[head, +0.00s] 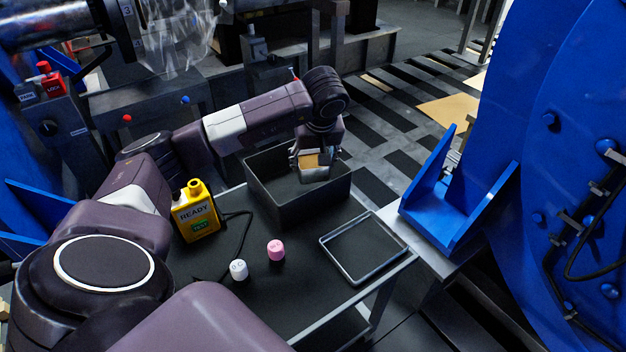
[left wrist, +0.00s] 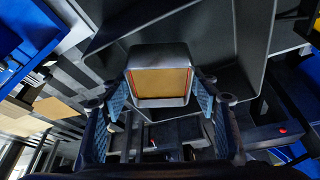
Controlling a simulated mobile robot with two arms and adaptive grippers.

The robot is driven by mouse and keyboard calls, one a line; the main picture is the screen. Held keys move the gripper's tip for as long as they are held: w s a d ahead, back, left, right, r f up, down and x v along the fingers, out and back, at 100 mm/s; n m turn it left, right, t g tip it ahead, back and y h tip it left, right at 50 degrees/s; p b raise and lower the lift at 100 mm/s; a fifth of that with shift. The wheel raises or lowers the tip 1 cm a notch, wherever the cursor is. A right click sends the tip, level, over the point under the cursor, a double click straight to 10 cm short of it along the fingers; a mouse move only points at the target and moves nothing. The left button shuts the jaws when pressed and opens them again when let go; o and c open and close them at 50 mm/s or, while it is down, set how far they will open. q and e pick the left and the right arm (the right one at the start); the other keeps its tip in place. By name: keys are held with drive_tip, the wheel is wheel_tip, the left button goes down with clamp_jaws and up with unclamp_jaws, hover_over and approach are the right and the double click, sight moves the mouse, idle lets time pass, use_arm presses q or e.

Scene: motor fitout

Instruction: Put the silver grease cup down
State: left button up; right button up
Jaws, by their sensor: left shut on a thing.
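The silver grease cup (head: 315,175) is a squarish metal cup with a tan-amber face. My left gripper (head: 317,158) is shut on it, over the opening of a dark open-topped bin (head: 297,207) on the black table. I cannot tell whether the cup touches the bin floor. In the left wrist view the cup (left wrist: 160,57) sits between the two blue-padded fingers of the left gripper (left wrist: 160,95), its amber face towards the camera, with the grey bin walls (left wrist: 237,40) around it. My right gripper is not in view.
A shallow metal-rimmed tray (head: 383,268) lies empty right of the bin. A yellow tester reading READY (head: 196,213) with a black cable stands left. A pink cap (head: 276,250) and a white cap (head: 238,269) stand in front. A blue bracket (head: 437,215) is at right.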

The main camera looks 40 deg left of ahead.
sight(313, 181)
use_arm(q)
wheel_tip(313, 181, down, 3)
wheel_tip(313, 181, down, 3)
drive_tip(key=shift+f+b, duration=0.15)
drive_tip(key=shift+b, duration=0.2)
drive_tip(key=shift+f, duration=0.35)
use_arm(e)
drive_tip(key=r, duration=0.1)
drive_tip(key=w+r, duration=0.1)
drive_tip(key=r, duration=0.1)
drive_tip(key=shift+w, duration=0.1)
use_arm(q)
drive_tip(key=shift+f, duration=0.15)
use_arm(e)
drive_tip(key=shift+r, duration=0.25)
use_arm(q)
drive_tip(key=o, duration=1.1)
drive_tip(key=shift+o, duration=0.2)
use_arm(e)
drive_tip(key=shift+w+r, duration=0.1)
